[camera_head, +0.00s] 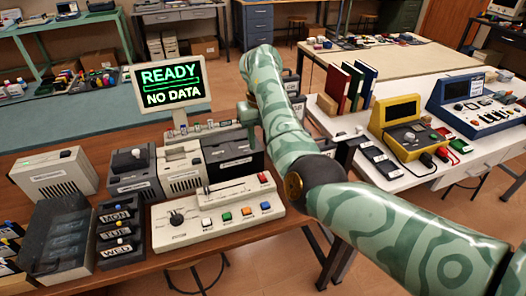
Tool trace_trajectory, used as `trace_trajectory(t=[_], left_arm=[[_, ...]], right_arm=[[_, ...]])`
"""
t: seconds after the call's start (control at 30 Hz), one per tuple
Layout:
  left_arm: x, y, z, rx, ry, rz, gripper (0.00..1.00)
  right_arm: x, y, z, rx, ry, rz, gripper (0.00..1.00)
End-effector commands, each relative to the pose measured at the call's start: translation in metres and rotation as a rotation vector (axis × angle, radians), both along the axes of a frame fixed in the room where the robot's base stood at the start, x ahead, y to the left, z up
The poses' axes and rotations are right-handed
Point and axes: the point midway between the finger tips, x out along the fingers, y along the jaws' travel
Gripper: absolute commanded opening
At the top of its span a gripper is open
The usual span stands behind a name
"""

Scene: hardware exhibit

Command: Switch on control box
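A cream control box (225,208) sits at the front edge of the wooden table. It has a black knob at its left, a slider slot at the back, a red button at the back right and a row of coloured buttons. Behind it a screen (170,86) reads "READY" and "NO DATA". My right arm comes in from the lower right and bends up over the area behind the box. My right gripper (248,112) is small and partly hidden by the arm, above the dark boxes and apart from the control box. Its fingers are not clear. My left gripper is not in view.
A black tray (42,262) and a stack labelled MON, TUE, WED (120,232) stand left of the control box. Grey and cream boxes (183,170) crowd behind it. A white table at the right holds a yellow device (402,120) and a blue console (470,98).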

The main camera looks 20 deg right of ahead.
Motion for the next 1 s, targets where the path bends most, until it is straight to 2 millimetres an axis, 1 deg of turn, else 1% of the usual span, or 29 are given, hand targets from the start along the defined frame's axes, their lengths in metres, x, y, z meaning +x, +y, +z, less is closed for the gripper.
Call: trace_trajectory(t=[0.03,0.1,0.23,0.37,0.6,0.67,0.7,0.77,0.87,0.9,0.93,0.97,1.0], left_arm=[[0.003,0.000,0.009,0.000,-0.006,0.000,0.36],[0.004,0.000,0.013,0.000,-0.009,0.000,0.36],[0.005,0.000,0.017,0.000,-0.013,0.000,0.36],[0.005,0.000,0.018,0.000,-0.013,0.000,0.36],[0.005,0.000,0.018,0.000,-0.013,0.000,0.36],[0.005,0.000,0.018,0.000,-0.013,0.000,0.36],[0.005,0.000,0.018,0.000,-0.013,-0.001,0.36],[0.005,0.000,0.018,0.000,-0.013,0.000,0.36],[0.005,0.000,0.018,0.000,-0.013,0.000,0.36],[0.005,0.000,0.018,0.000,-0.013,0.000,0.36],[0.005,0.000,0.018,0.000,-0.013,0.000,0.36],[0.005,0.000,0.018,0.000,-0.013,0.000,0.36],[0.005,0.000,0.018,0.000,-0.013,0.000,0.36]], right_arm=[[0.000,0.000,0.017,0.001,-0.003,0.001,0.38],[0.000,0.000,0.029,0.000,-0.003,0.001,0.38],[0.000,0.000,0.041,0.001,0.000,0.000,0.38],[0.000,0.000,0.045,0.001,0.001,0.001,0.38],[0.000,0.000,0.044,0.001,0.002,0.001,0.38],[0.000,-0.002,0.043,-0.009,0.000,-0.001,0.38],[0.001,-0.008,0.040,-0.032,-0.006,-0.003,0.38],[0.002,-0.025,0.032,-0.097,-0.022,-0.009,0.38],[0.003,-0.081,0.014,-0.326,-0.078,-0.016,0.38],[0.002,-0.112,0.008,-0.464,-0.108,-0.014,0.38],[0.000,-0.139,0.007,-0.588,-0.135,-0.006,0.38],[-0.004,-0.165,0.009,-0.723,-0.160,0.011,0.38],[-0.008,-0.196,0.017,-0.910,-0.197,0.044,0.38]])
